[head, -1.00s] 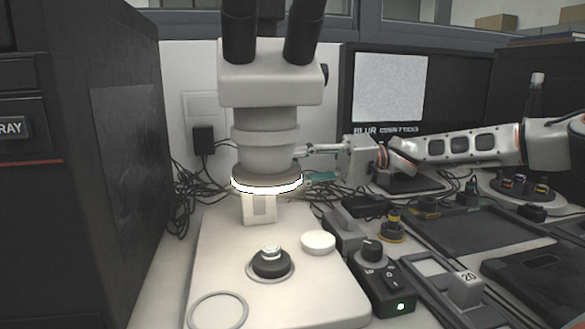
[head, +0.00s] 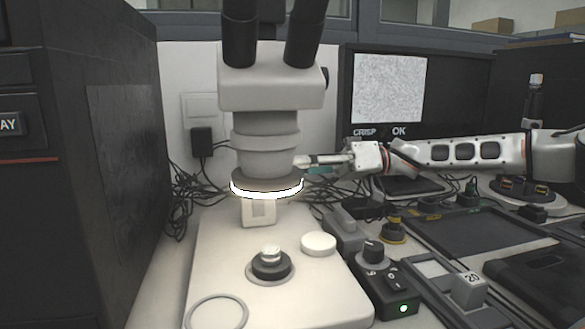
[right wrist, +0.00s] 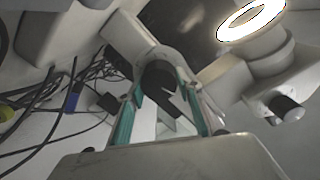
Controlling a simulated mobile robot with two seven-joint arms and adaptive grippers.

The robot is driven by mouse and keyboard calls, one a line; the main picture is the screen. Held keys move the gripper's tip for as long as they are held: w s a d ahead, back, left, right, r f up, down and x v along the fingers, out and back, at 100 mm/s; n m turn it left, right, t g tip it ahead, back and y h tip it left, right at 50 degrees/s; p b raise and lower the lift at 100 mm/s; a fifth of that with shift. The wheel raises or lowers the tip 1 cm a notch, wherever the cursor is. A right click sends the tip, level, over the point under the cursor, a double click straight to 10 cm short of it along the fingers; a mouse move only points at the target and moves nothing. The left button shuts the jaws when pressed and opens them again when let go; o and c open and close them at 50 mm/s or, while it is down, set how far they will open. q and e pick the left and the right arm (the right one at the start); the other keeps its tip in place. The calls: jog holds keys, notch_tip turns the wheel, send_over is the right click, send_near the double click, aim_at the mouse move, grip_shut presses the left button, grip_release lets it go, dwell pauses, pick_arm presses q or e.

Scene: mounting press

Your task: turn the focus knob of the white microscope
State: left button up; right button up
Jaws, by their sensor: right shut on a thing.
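The white microscope (head: 268,140) stands upright on its white base (head: 215,255), with a lit ring light (head: 266,190) under its head. My right gripper (head: 303,162) reaches in from the right beside the microscope's body. In the right wrist view, the teal-padded fingers of this gripper (right wrist: 160,88) are shut on a black knob (right wrist: 158,74), one finger on either side. The knob is hidden in the head view, behind the gripper and the microscope. My left gripper is in neither view.
A control box (head: 385,290) with a green light and a dark tray (head: 475,235) lie to the right. Cables hang behind the microscope. A large dark machine (head: 80,180) fills the left.

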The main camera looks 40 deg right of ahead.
jog(key=shift+r, duration=0.15)
dwell(0.3)
jog(key=o, duration=1.1)
jog(key=shift+d, duration=0.1)
jog(key=v, duration=1.2)
dwell(0.5)
